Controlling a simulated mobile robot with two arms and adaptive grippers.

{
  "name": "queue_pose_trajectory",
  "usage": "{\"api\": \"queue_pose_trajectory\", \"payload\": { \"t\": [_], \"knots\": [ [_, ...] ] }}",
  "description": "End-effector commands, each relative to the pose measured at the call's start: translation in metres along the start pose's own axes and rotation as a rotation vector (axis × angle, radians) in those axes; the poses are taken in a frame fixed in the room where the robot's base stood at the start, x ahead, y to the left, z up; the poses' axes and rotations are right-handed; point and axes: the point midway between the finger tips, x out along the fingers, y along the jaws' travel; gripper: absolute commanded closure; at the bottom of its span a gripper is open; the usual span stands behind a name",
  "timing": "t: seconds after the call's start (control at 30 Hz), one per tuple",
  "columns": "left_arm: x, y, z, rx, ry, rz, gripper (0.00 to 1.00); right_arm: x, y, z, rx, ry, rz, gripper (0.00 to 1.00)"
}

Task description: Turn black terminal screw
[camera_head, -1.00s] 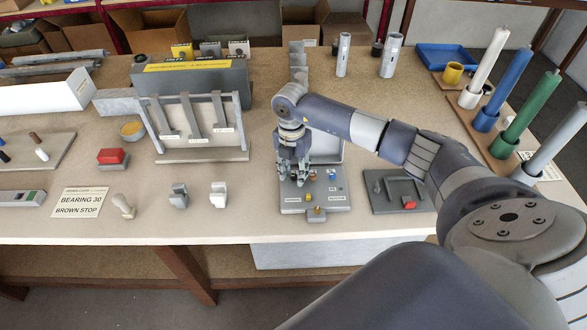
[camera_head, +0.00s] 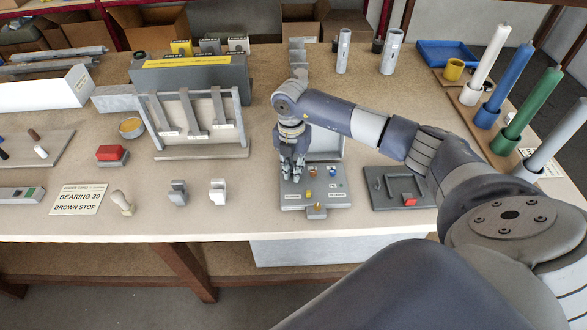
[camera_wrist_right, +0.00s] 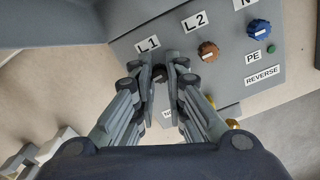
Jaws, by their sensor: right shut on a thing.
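The terminal box (camera_head: 330,193) is a grey panel near the front edge of the bench in the head view. The black terminal screw (camera_wrist_right: 159,72) shows as a small dark knob below the L1 label in the right wrist view. My right gripper (camera_wrist_right: 159,75) is shut on it, and the fingers hide most of it. In the head view, my right gripper (camera_head: 292,172) points down over the left part of the box. A brown screw (camera_wrist_right: 208,51) sits by L2 and a blue screw (camera_wrist_right: 258,29) is farther right. My left gripper is not in view.
A small brass part (camera_head: 317,208) is at the box's front. A dark grey plate with a handle and red block (camera_head: 409,202) lies to the right. Two small clips (camera_head: 217,190) and a rack (camera_head: 200,153) stand to the left. Bare bench lies between.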

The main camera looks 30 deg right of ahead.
Motion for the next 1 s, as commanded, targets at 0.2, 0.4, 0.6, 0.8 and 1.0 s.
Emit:
{"api": "queue_pose_trajectory", "payload": {
  "t": [0.2,0.4,0.6,0.8,1.0],
  "knots": [
    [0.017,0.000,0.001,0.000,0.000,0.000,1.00,0.003,0.000,0.000,-0.162,-0.006,0.002,1.00],
    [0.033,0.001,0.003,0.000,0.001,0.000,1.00,0.003,0.001,0.001,-0.350,-0.012,0.003,1.00],
    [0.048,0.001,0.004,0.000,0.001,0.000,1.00,0.003,0.000,0.000,-0.541,-0.017,0.002,1.00],
    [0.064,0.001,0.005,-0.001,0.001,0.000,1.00,0.003,0.000,0.000,-0.730,-0.023,0.002,1.00],
    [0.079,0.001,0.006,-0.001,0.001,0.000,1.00,0.003,0.000,0.000,-0.920,-0.029,0.001,1.00]
  ]
}}
